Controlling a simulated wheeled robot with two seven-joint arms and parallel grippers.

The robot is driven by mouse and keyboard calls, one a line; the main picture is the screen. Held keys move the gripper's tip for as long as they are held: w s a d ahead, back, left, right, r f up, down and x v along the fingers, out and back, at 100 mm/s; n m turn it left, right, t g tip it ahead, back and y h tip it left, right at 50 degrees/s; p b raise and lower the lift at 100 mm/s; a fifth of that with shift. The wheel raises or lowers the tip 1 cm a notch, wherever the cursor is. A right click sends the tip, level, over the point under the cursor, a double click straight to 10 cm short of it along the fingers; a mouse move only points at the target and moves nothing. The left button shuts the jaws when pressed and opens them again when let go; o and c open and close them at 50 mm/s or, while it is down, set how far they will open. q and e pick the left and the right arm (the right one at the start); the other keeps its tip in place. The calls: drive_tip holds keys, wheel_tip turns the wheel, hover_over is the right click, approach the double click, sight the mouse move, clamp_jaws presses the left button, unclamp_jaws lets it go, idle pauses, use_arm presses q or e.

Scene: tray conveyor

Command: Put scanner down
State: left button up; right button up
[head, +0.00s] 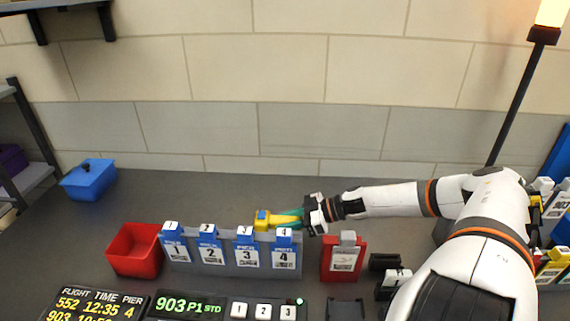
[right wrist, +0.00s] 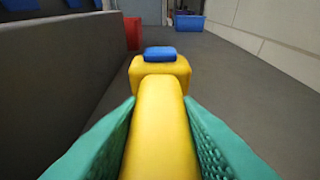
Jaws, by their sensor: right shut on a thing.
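The scanner (head: 264,219) is yellow with a blue part on its head. My right gripper (head: 291,217) is shut on its yellow handle, and its green fingers lie along both sides. In the head view the scanner is just behind the row of numbered tags, near tags 3 and 4. In the right wrist view the scanner (right wrist: 160,110) points straight ahead between the green fingers (right wrist: 160,140). Whether its underside touches the counter cannot be told. My left gripper is not in view.
A grey rack (head: 215,268) holds several numbered blue-and-white tags. A red bin (head: 134,250) stands left of it, and a red holder (head: 328,260) with a card stands right. A blue bin (head: 88,180) is at the far left. The dark counter behind the rack is clear.

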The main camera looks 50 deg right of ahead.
drive_tip(key=shift+f+b, duration=0.35)
drive_tip(key=shift+f, duration=1.3)
drive_tip(key=shift+a+f, duration=0.1)
drive_tip(key=o, duration=1.1)
drive_tip(key=shift+o, duration=0.2)
